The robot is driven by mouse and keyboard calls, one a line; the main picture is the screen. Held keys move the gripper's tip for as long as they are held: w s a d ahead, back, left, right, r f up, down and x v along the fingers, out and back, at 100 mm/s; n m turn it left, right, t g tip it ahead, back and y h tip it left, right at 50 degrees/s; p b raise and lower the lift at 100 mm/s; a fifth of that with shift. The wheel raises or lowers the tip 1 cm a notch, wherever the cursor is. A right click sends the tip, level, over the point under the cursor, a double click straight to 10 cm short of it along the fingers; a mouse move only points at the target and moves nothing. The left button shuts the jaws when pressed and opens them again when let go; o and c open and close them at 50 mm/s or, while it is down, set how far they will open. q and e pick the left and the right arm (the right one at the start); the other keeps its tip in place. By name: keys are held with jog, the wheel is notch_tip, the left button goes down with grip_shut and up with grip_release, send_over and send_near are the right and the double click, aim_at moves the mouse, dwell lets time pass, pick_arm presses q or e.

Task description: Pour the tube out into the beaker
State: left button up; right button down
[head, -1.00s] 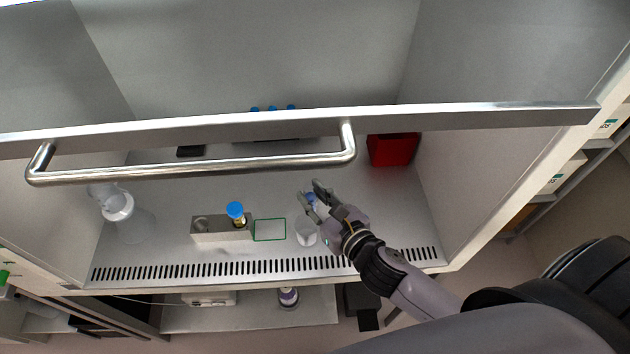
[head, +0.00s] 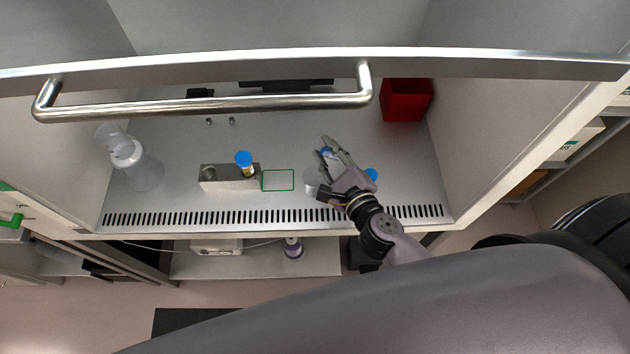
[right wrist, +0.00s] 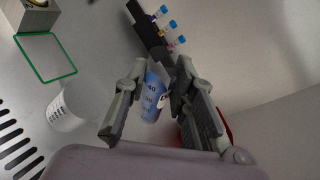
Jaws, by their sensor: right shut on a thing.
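My right gripper (head: 333,149) is shut on a clear tube (head: 328,154) with blue colour on it. In the right wrist view the tube (right wrist: 153,97) sits between the two fingers (right wrist: 150,100), tilted, with graduation marks on its side. The clear beaker (head: 312,182) stands on the bench just left of and nearer than the right gripper. It also shows at the left in the right wrist view (right wrist: 65,108). The tube is apart from the beaker. Whether liquid is leaving the tube cannot be told. My left gripper is not in view.
A metal block (head: 215,183) holds a blue-capped tube (head: 244,160), beside a green outlined square (head: 278,180). A blue cap (head: 371,174) lies right of the gripper. The sash handle (head: 210,104) crosses in front.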

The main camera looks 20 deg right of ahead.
jog(key=shift+f, duration=0.1)
notch_tip(320, 180, down, 5)
jog(key=n+b, duration=0.2)
jog(key=b, duration=0.3)
dwell(0.6)
jog(key=shift+f+n+t, duration=0.1)
jog(key=shift+n+t, duration=0.2)
jog(key=shift+n, duration=0.2)
jog(key=shift+h, duration=0.4)
jog(key=shift+f+n, duration=0.1)
jog(key=shift+n, duration=0.4)
jog(key=shift+b, duration=0.3)
